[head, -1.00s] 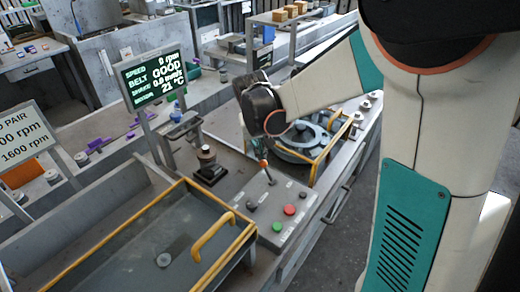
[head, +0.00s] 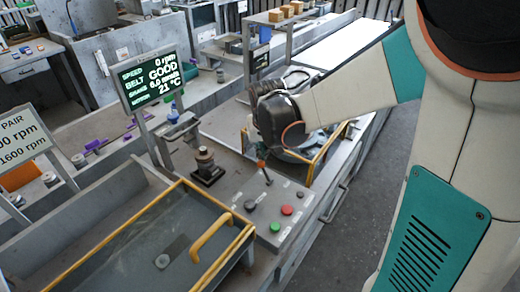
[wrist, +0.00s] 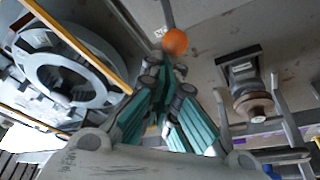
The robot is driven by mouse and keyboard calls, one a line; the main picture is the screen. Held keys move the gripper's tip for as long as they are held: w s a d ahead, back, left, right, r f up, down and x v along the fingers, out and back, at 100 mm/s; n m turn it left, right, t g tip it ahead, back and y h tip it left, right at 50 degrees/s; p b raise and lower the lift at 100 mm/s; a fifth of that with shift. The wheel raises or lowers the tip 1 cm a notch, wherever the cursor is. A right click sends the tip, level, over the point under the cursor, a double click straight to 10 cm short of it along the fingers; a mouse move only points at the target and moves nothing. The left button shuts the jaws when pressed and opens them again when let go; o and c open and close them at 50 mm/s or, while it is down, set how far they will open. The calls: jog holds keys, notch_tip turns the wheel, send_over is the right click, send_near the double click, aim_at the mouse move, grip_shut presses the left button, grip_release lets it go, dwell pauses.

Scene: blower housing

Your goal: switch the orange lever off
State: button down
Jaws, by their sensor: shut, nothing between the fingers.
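The lever has an orange knob (head: 261,164) on a thin stem and stands on the grey control panel (head: 250,188). Its stem leans slightly up and left in the head view. In the wrist view the orange knob (wrist: 174,42) is just beyond my fingertips, with the stem running toward the top edge. My gripper (wrist: 165,72) is shut and empty, its teal fingers together close to the knob. I cannot tell whether they touch it. In the head view my wrist is just behind the lever, and the fingers are mostly hidden.
Red (head: 287,210) and green (head: 275,227) buttons and dark knobs sit on the panel near the lever. A round housing (wrist: 62,72) with a yellow rail is beside my gripper. A clamp post (head: 206,165) stands left of the lever. The display (head: 150,78) reads 0 rpm.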

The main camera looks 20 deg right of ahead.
jog(key=s+d+m+t+y+b, duration=0.1)
jog(key=s+d+t+y+b, duration=0.2)
jog(key=s+t, duration=0.3)
jog(key=shift+s+d+r+y, duration=0.3)
jog(key=shift+s+d+y, duration=0.15)
jog(key=shift+d, duration=0.2)
jog(key=shift+r, duration=0.1)
jog(key=shift+r+p, duration=0.6)
jog(key=shift+r, duration=0.15)
